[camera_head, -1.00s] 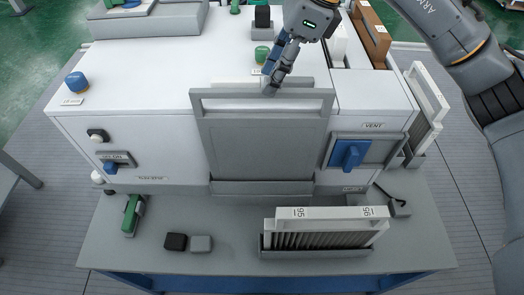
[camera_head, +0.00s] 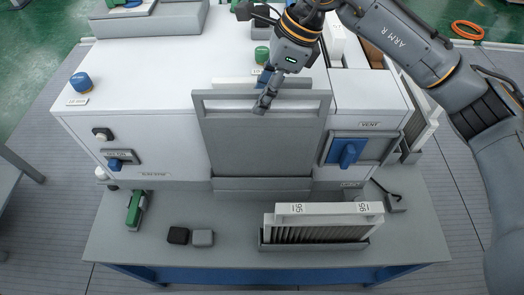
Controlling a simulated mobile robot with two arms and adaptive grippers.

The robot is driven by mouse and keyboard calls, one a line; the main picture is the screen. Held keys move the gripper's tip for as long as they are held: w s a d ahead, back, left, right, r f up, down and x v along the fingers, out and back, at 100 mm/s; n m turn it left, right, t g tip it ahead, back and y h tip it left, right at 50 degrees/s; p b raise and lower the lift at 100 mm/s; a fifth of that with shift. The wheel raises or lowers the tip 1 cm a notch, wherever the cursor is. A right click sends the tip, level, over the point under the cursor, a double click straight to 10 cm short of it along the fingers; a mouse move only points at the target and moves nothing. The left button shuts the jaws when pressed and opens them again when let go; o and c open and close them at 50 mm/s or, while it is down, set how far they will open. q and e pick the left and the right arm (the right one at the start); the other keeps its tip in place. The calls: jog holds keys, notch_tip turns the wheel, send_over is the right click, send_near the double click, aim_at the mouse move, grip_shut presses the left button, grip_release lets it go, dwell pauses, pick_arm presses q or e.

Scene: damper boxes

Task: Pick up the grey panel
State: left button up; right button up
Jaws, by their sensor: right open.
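The grey panel (camera_head: 258,146) stands nearly upright against the front of the white box, with its foot in a grey ledge (camera_head: 262,189). A slot with a bar above it runs along its top edge. My left gripper is not in view.
The white box (camera_head: 140,100) carries a blue vent handle (camera_head: 347,152) right of the panel.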

jog(key=shift+f+b, duration=0.2)
jog(key=shift+b, duration=0.2)
jog(key=shift+c, duration=0.6)
grip_shut()
